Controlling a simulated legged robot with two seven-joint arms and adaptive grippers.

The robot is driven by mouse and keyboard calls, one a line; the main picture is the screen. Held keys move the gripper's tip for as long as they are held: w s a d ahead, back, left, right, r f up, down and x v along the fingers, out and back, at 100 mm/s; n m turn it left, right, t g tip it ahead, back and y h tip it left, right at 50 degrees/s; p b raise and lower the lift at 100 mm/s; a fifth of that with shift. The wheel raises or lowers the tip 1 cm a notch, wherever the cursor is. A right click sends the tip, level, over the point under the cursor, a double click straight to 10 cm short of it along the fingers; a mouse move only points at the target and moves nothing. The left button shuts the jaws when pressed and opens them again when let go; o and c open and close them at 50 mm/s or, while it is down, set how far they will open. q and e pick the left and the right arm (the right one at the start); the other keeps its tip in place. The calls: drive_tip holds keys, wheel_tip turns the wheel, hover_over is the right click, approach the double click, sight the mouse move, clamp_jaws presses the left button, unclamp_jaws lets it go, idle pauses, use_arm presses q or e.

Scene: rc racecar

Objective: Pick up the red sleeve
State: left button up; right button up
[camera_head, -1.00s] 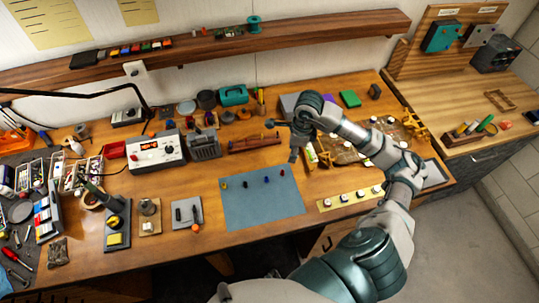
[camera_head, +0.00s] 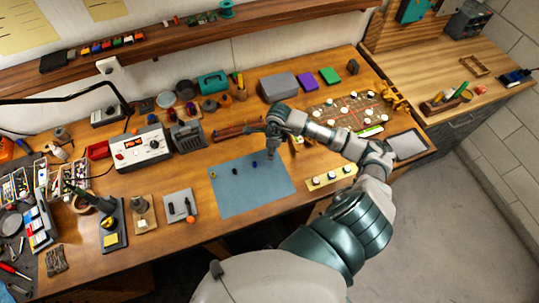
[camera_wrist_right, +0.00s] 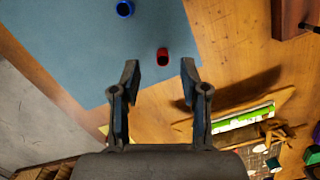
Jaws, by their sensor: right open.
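The red sleeve (camera_wrist_right: 163,57) stands on the blue-grey mat (camera_head: 248,198), near the mat's edge in the right wrist view. My right gripper (camera_wrist_right: 160,74) is open, with its two fingers on either side of the line to the sleeve; nothing is between them. In the head view, my right gripper (camera_head: 271,150) is over the mat's far right corner and hides the red sleeve. A blue sleeve (camera_wrist_right: 125,9) shows farther up in the wrist view. A yellow sleeve (camera_head: 212,175) and two dark blue sleeves stand left of the gripper in the head view. My left gripper is not in view.
A wooden rack (camera_head: 238,131) lies behind the mat. A yellow strip (camera_head: 331,178) with white-topped pieces is to the right. A power supply (camera_head: 140,149) and a grey holder (camera_head: 187,136) stand at the back left. The near part of the mat is clear.

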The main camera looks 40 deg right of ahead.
wheel_tip(320, 180, down, 4)
drive_tip(key=shift+w+d+r+p, duration=0.1)
drive_tip(key=shift+p, duration=0.35)
drive_tip(key=shift+w+d+f, duration=0.1)
drive_tip(key=shift+f, duration=0.15)
drive_tip(key=c, duration=0.7)
drive_tip(key=shift+c, duration=0.2)
drive_tip(key=shift+r, duration=0.15)
